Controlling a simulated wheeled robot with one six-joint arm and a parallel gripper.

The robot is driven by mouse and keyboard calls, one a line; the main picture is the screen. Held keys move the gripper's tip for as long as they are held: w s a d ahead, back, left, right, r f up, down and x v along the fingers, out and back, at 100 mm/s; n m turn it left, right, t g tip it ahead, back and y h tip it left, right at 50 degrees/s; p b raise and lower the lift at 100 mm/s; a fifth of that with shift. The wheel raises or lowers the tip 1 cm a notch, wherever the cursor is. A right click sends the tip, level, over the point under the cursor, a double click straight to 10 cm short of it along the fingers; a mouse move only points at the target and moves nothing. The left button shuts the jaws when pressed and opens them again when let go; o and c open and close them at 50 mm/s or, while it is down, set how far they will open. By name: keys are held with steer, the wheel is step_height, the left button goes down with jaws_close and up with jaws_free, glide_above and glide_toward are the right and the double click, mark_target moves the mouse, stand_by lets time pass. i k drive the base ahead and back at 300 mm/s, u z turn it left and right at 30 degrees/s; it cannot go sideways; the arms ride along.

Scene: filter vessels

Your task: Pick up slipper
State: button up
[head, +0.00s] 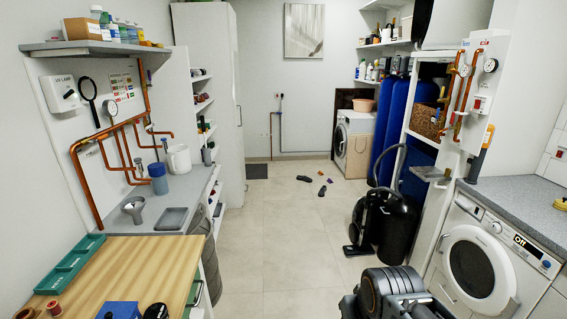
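Several small dark items lie on the tiled floor in the far middle of the head view. A dark, elongated one (304,178) looks like a slipper, and a second dark shape (322,191) lies to its right and a little nearer. They are too small to tell for sure. Dark parts of my arm show at the bottom right, far from these items. The fingers of my gripper cannot be made out.
A black vacuum cleaner (388,217) stands on the floor to the right. A wooden worktop (120,270) and a grey counter (188,190) line the left. A front-loading washer (478,262) stands at right, another (354,143) at the back. The middle floor is clear.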

mark_target(300, 178)
steer(key=u, duration=0.3)
steer(key=i, duration=4.4)
steer(key=z, duration=0.8)
steer(key=i, duration=1.65)
steer(key=z, duration=0.45)
